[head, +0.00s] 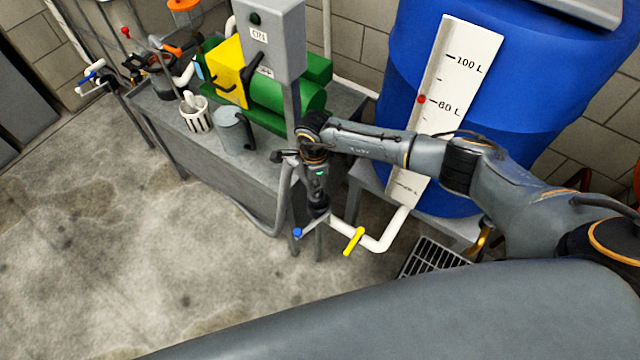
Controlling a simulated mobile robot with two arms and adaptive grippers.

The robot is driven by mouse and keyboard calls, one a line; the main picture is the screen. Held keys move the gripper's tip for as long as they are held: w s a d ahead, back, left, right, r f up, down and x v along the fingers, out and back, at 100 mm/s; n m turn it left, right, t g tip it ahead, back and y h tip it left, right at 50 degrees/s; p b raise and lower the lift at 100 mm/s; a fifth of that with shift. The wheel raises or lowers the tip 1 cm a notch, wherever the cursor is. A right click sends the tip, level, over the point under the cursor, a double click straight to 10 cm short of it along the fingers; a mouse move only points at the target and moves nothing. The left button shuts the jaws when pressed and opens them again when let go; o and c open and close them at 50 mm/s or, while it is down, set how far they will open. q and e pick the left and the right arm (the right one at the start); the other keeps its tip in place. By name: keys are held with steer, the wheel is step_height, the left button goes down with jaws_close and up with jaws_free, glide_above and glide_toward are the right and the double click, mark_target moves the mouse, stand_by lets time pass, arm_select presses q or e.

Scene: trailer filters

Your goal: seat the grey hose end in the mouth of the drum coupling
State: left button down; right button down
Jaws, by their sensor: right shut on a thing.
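My right gripper (318,210) points down at the left end of the white drum pipe and is shut on the grey hose end. The fingertips and the hose end are small and mostly hidden by the gripper. The grey hose (266,222) loops below the bench and rises behind my right wrist. The drum coupling (325,218) is at the left end of the white pipe, right by the fingertips. A grey lever with a blue tip (298,233) sticks out there. I cannot tell whether hose end and mouth touch. My left gripper is not in view.
The blue drum (560,80) with a white level scale (455,75) stands at the right. A yellow valve handle (353,241) sits on the white pipe. The metal bench (190,140) carries a green pump (285,98) and jugs. The floor at left is clear.

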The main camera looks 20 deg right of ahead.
mark_target(322, 192)
steer(key=shift+s+d+f, duration=0.15)
steer(key=shift+d+f, duration=0.35)
steer(key=shift+d, duration=0.05)
steer(key=shift+s+d+f, duration=0.15)
steer(key=shift+d+f, duration=0.35)
steer(key=c, duration=1.2)
jaws_free()
steer(key=shift+w+d+f, duration=0.1)
steer(key=shift+f, duration=0.05)
steer(key=shift+o, duration=0.2)
steer(key=shift+w+d, duration=0.1)
steer(key=shift+w, duration=0.15)
steer(key=shift+a+r, duration=0.3)
steer(key=shift+r, duration=0.35)
step_height(322, 192, up, 11)
steer(key=shift+r, duration=0.15)
